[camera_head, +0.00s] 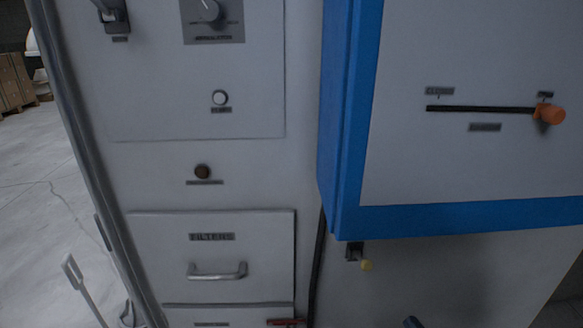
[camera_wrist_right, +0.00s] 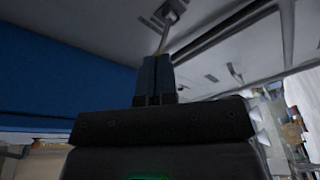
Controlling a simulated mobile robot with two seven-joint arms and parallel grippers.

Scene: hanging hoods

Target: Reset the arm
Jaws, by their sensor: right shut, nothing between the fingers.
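My right gripper shows in the right wrist view (camera_wrist_right: 157,62); its two dark fingers are together with nothing between them. Just beyond the fingertips is a thin metal rod with a bracket (camera_wrist_right: 165,14) on a grey panel; I cannot tell whether they touch. In the head view, only a small dark tip (camera_head: 412,322), seemingly of this gripper, shows at the bottom edge, below the blue-framed hood. The rest of the right arm is hidden there. My left gripper is not in view.
The blue-framed hood (camera_head: 345,120) juts out at right, with an orange-knobbed slider (camera_head: 549,113). Below it hangs a small yellow-tipped lever (camera_head: 366,265). The grey cabinet at left has a FILTERS drawer (camera_head: 212,268). Open floor (camera_head: 40,190) lies farther left.

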